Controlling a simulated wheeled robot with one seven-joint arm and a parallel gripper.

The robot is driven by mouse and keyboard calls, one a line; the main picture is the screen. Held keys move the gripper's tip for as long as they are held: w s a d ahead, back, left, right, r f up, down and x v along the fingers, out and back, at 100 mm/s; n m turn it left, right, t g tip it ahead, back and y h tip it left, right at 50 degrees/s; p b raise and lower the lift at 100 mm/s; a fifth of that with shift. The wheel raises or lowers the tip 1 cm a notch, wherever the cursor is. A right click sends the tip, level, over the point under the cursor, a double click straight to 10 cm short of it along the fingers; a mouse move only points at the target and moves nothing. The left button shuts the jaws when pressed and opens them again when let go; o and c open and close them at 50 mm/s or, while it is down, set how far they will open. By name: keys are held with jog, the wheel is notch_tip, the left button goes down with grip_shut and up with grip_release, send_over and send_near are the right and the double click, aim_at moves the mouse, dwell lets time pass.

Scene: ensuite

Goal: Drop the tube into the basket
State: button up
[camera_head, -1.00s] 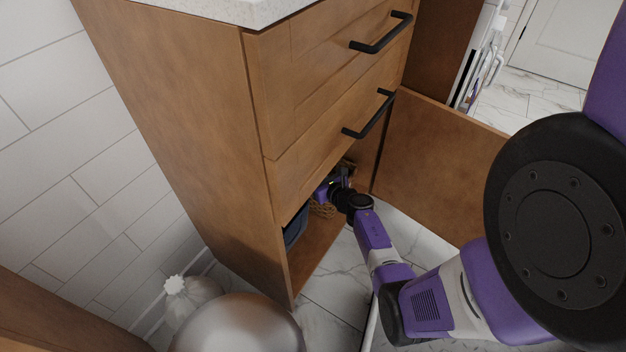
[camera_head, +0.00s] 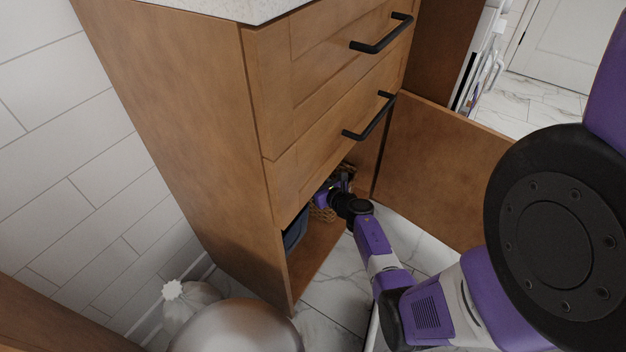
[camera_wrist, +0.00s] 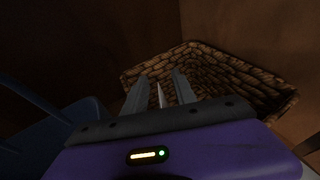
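My gripper (camera_wrist: 160,88) is inside the open lower compartment of the wooden cabinet, above the woven basket (camera_wrist: 272,96). In the wrist view its two grey fingers stand apart. A thin pale sliver (camera_wrist: 162,95), seemingly the tube, shows between them, with dark gaps on both sides. I cannot tell whether it lies in the basket or is still at the fingers. In the head view my gripper (camera_head: 342,184) is small and partly hidden by the cabinet front, and the basket (camera_head: 323,211) shows just below it. The tube cannot be made out there.
A dark blue bin (camera_head: 295,229) stands in the compartment left of the basket, and also shows in the wrist view (camera_wrist: 62,140). The cabinet door (camera_head: 440,160) is swung open to the right. Drawers with black handles (camera_head: 368,116) are above. A metallic rounded object (camera_head: 236,328) stands on the floor.

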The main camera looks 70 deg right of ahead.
jog(key=shift+s+a+f, duration=0.25)
jog(key=shift+a+f, duration=0.1)
jog(key=shift+f, duration=0.35)
jog(key=shift+r+p, duration=0.45)
jog(key=shift+p, duration=0.05)
jog(key=r+p+v, duration=0.1)
jog(key=p+v, duration=0.4)
jog(key=v, duration=0.7)
jog(key=a+r+m+t+y, duration=0.1)
jog(key=a+r+m, duration=0.25)
jog(key=a, duration=0.45)
jog(key=w+a+r+m+t+y, duration=0.1)
jog(key=a+r+m, duration=0.25)
jog(key=a, duration=0.35)
jog(key=a+r+m+t+y, duration=0.15)
jog(key=a+m, duration=0.25)
jog(key=a, duration=0.4)
jog(key=s+a+r+m+y, duration=0.2)
jog(key=s+a+r+m, duration=0.3)
jog(key=a+r+m, duration=0.3)
jog(key=s+a+r+m+y, duration=0.3)
jog(key=s+a+r+m, duration=0.2)
jog(key=a+r+m, duration=0.3)
notch_tip(320, 180, up, 3)
jog(key=shift+s+a+f+m, duration=0.1)
jog(key=shift+s+a+m, duration=0.25)
jog(key=shift+m, duration=0.35)
jog(key=shift+y, duration=0.25)
